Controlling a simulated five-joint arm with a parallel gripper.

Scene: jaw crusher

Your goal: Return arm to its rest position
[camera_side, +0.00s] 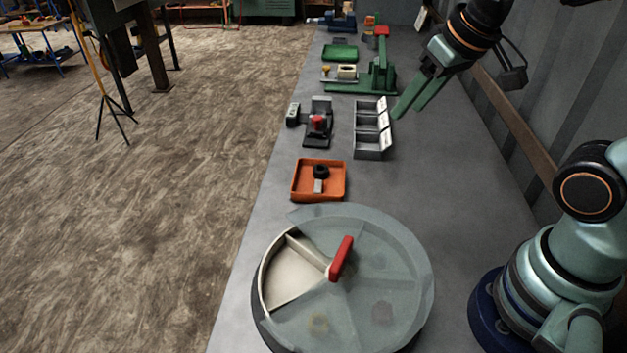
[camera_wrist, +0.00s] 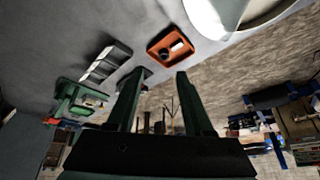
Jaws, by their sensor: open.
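My gripper (camera_side: 413,97) hangs above the right side of the grey bench (camera_side: 447,200), right of the grey sorting bin. It is green, with two fingers pointing down and to the left in the side view. In the wrist view my gripper (camera_wrist: 157,88) shows two dark green fingers spread apart with nothing between them. The gripper touches nothing that I can see. My arm reaches in from the right edge, and its middle part is out of the side view.
A round carousel (camera_side: 405,245) with a clear cover and red handle stands in front. Behind it are an orange tray (camera_side: 332,193) with a dark part, a small red-topped fixture (camera_side: 317,133), the sorting bin (camera_side: 371,154) and a green press (camera_side: 382,75). A wall borders the right.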

